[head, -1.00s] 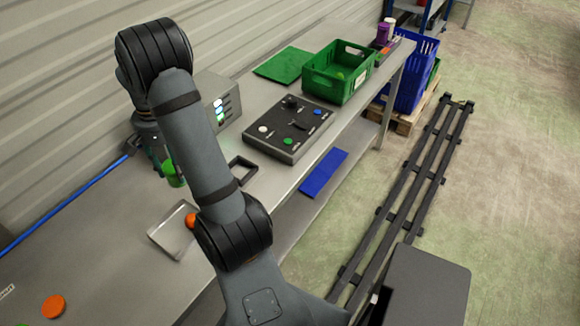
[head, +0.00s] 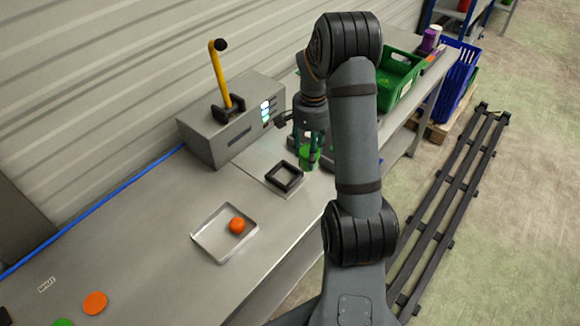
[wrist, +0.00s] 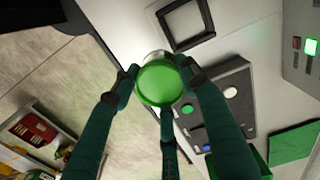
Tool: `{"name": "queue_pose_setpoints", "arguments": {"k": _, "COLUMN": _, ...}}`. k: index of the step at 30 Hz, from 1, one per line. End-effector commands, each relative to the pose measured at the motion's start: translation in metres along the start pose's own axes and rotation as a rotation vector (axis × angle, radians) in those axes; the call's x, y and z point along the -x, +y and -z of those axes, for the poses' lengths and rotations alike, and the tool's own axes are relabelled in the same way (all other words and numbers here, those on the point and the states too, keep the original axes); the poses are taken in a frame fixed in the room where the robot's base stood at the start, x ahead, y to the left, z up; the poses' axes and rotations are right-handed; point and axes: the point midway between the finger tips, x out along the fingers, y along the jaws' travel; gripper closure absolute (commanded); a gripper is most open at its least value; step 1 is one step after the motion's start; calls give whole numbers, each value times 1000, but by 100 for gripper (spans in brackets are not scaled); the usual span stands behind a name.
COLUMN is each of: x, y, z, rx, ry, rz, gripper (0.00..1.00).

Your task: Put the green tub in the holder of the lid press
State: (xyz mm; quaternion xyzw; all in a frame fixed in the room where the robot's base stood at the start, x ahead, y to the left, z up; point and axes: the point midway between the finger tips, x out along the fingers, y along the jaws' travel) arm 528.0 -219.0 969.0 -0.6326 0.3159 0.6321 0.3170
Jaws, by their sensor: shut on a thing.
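The green tub (head: 309,157) is in my gripper (head: 308,150), whose fingers close around its sides. In the wrist view the tub (wrist: 161,83) sits between the fingers (wrist: 163,90). The lid press (head: 230,125) is a grey box with a raised yellow lever and lit lights. Its holder looks to be the empty black square frame (head: 284,176) in front of it. The tub appears just right of this frame in the head view. In the wrist view the tub is beside the frame (wrist: 187,25), not over it. The tub's height above the bench is hard to tell.
A metal tray (head: 210,238) with an orange round item (head: 237,225) lies left of the holder. An orange disc (head: 95,303) lies further left. A control panel (wrist: 225,100) is close to the tub. A green crate (head: 395,78) stands beyond my arm.

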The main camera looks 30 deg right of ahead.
Motion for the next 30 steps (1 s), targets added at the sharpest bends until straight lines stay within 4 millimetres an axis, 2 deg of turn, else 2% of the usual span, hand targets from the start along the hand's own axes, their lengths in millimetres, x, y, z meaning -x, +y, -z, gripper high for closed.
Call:
{"name": "queue_pose_setpoints", "arguments": {"k": 1, "x": -5, "y": -14, "z": -3, "rx": 6, "ry": -4, "rz": -3, "gripper": 81}}
{"name": "queue_pose_setpoints", "arguments": {"k": 6, "x": -28, "y": -50, "z": -6, "rx": 3, "ry": -2, "rz": -2, "gripper": 81}}
{"name": "queue_pose_setpoints", "arguments": {"k": 11, "x": -41, "y": -71, "z": -8, "rx": 0, "ry": 0, "rz": 0, "gripper": 81}}
{"name": "queue_pose_setpoints", "arguments": {"k": 15, "x": -48, "y": -75, "z": -8, "rx": -1, "ry": -1, "rz": -1, "gripper": 81}}
{"name": "queue_pose_setpoints", "arguments": {"k": 22, "x": -79, "y": -75, "z": -8, "rx": 0, "ry": -2, "rz": -2, "gripper": 81}}
{"name": "queue_pose_setpoints", "arguments": {"k": 30, "x": -85, "y": -75, "z": -8, "rx": -1, "ry": 1, "rz": 1, "gripper": 81}}
